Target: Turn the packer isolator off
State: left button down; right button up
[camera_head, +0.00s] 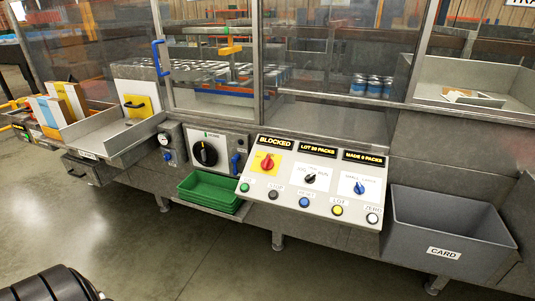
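A sloped control panel (300,207) stands at the middle of the machine front. At its upper left is a red rotary switch (267,163) on a yellow plate, which looks like the isolator; its label is too small to read. To its right are a black selector (310,178) and a blue selector (359,188), each on a white plate. A row of coloured buttons runs along the panel's lower edge. A larger black knob (205,153) sits on a white plate marked HOME, left of the panel. Neither of my grippers is in view.
A green tray (209,192) sits low, left of the panel. A grey bin (450,222) marked CARD stands at the right. Clear guard doors with a blue handle (161,57) are above; cans (371,86) stand behind them. The floor in front is clear.

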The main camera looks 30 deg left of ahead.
aim_at(268, 163)
jog(key=u, duration=0.5)
jog(key=k, duration=0.65)
jog(key=z, duration=0.75)
jog(key=i, duration=1.6)
jog(key=u, duration=0.6)
